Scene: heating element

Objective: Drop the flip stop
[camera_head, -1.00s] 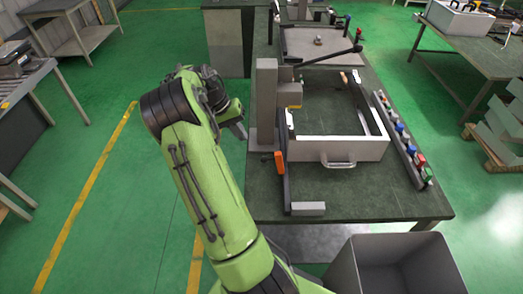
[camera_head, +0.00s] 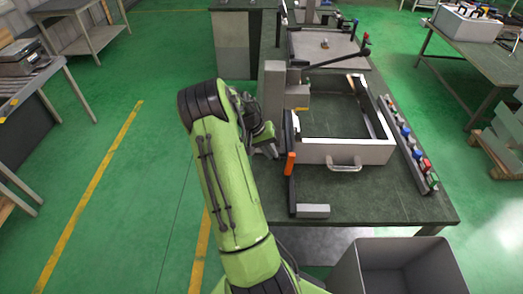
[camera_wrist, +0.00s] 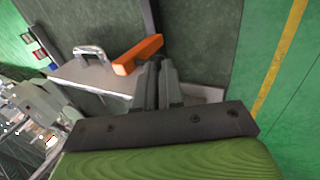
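The flip stop appears to be the orange-ended dark bar (camera_head: 290,163) standing at the front left corner of the grey frame (camera_head: 343,152). Its orange end also shows in the wrist view (camera_wrist: 138,54). My gripper (camera_head: 270,150) is just left of the orange end in the head view. In the wrist view my gripper's two dark fingers (camera_wrist: 160,68) are close together with nothing seen between them. They are close beside the orange end; I cannot tell whether they touch it.
A grey block (camera_head: 312,211) lies at the bar's lower end. A grey column (camera_head: 273,92) stands left of the frame. A strip of coloured parts (camera_head: 411,143) runs along the table's right side. A grey bin (camera_head: 352,272) stands in front. The table front (camera_head: 375,207) is clear.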

